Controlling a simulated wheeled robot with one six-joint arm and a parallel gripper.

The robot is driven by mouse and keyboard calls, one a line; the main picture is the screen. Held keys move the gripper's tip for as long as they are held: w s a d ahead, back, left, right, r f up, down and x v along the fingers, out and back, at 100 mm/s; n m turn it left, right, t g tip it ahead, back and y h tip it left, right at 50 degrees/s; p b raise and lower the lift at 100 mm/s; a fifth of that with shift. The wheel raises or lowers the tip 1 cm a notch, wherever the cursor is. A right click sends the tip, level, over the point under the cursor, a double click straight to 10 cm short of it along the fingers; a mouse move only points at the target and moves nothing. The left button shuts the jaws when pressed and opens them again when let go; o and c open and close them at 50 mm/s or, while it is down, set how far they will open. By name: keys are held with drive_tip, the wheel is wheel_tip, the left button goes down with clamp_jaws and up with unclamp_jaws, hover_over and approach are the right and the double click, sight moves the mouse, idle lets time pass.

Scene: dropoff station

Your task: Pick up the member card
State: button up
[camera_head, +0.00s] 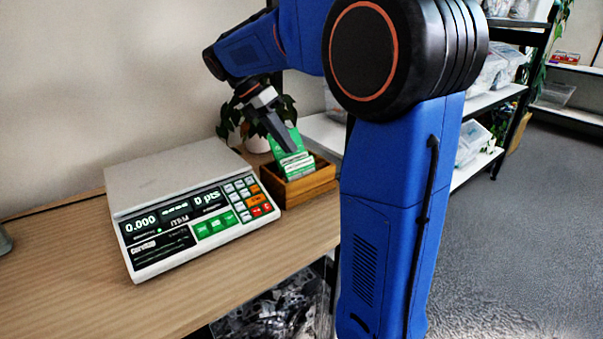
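Green and white cards (297,166) stand in a small wooden box (316,184) on the table, behind and to the right of the scale. One green card (276,150) rises higher than the others, slightly tilted. It looks like the member card, but its print is too small to read. My gripper (289,146) points down at the box from above, with a dark finger in front of the tall green card. Only one finger shows clearly. I cannot tell whether it touches the card or whether the fingers are closed on it.
A white scale (170,178) with a lit display and colored keys fills the table (60,275) left of the box. A potted plant (232,118) stands behind the box. My blue arm covers the table's right side. Shelves (497,97) stand at the right.

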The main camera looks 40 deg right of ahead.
sight(297, 157)
drive_tip(key=shift+x, duration=2.8)
clamp_jaws()
drive_tip(key=shift+r, duration=0.2)
wheel_tip(297, 157, up, 10)
drive_tip(key=shift+f, duration=0.15)
